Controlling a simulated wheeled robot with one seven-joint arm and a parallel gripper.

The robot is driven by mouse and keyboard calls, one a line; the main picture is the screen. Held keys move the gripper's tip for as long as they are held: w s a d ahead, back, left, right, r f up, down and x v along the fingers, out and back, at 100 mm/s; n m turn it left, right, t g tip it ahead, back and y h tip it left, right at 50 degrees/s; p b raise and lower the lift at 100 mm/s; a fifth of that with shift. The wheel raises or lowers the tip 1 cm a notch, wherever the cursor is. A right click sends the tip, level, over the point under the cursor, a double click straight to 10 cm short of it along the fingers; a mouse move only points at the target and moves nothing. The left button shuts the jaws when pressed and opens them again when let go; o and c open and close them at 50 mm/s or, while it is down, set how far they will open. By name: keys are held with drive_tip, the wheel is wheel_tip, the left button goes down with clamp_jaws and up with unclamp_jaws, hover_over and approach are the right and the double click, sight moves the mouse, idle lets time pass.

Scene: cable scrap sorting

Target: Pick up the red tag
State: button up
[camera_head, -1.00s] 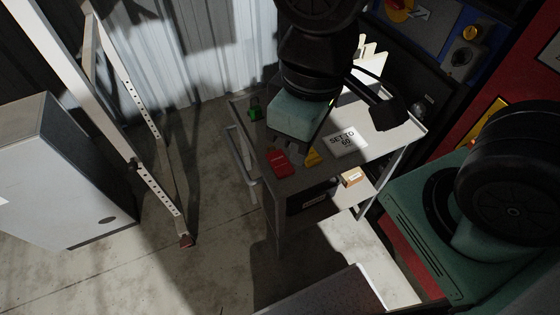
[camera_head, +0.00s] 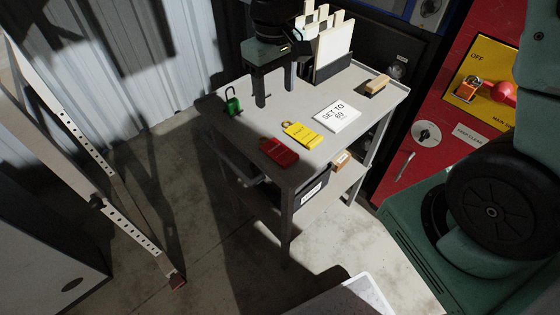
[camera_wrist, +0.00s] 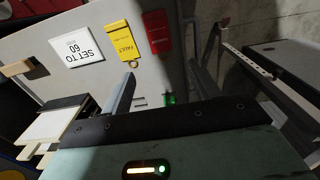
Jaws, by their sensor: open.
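The red tag (camera_head: 279,152) lies flat on the cart's top shelf near its front left edge. In the wrist view the red tag (camera_wrist: 158,33) is at the top, right of the yellow tag. My gripper (camera_head: 275,98) is open and empty, pointing down over the back part of the cart top, apart from the red tag. In the wrist view the gripper's two fingers (camera_wrist: 160,82) are spread, with bare shelf between them.
The yellow tag (camera_head: 302,135) lies right beside the red tag. A red machine panel is at right.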

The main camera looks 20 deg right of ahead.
hover_over(278, 151)
drive_tip(key=f, duration=1.2)
drive_tip(key=shift+w, duration=0.2)
drive_tip(key=shift+s+f, duration=0.2)
drive_tip(key=shift+f, duration=2.5)
drive_tip(key=c, duration=0.7)
